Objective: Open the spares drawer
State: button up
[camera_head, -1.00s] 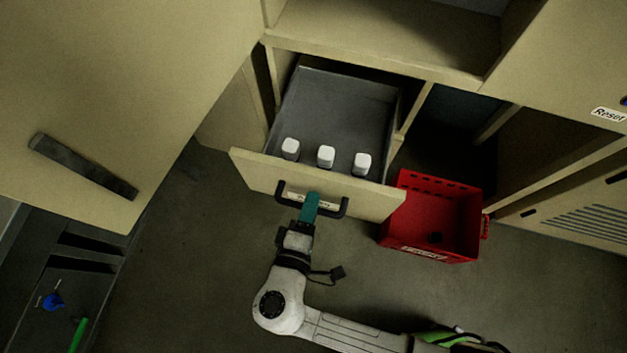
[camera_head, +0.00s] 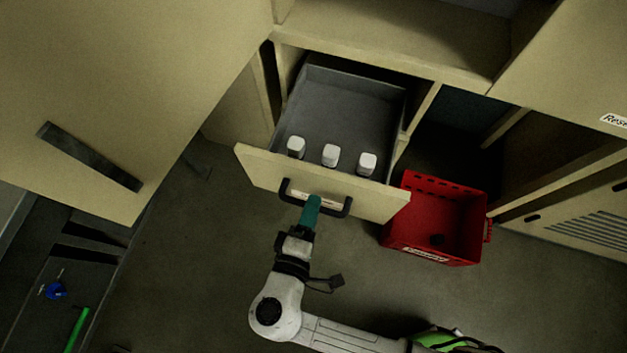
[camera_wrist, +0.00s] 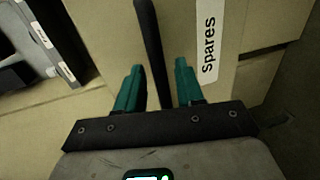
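The spares drawer (camera_head: 335,109) stands pulled well out of the cabinet, its grey inside showing. Three white items (camera_head: 330,155) stand in it near the front. Its pale front (camera_head: 375,203) has a dark bar handle (camera_head: 343,208). My gripper (camera_head: 311,204) is at the middle of this handle, in front of the drawer. In the wrist view, my gripper's two teal fingers (camera_wrist: 160,84) are apart, with the handle (camera_wrist: 150,45) running between them and gaps visible. A "Spares" label (camera_wrist: 208,45) is on the drawer front beside the right finger.
A red crate (camera_head: 405,226) stands on the floor right of the drawer. A large pale panel with a dark handle (camera_head: 90,157) is at the left. A dark tray with blue (camera_head: 56,291) and green (camera_head: 77,328) items is at lower left. Floor in front is clear.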

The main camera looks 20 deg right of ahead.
jog(key=v, duration=0.9)
jog(key=shift+s+a, duration=0.1)
jog(key=shift+s, duration=0.05)
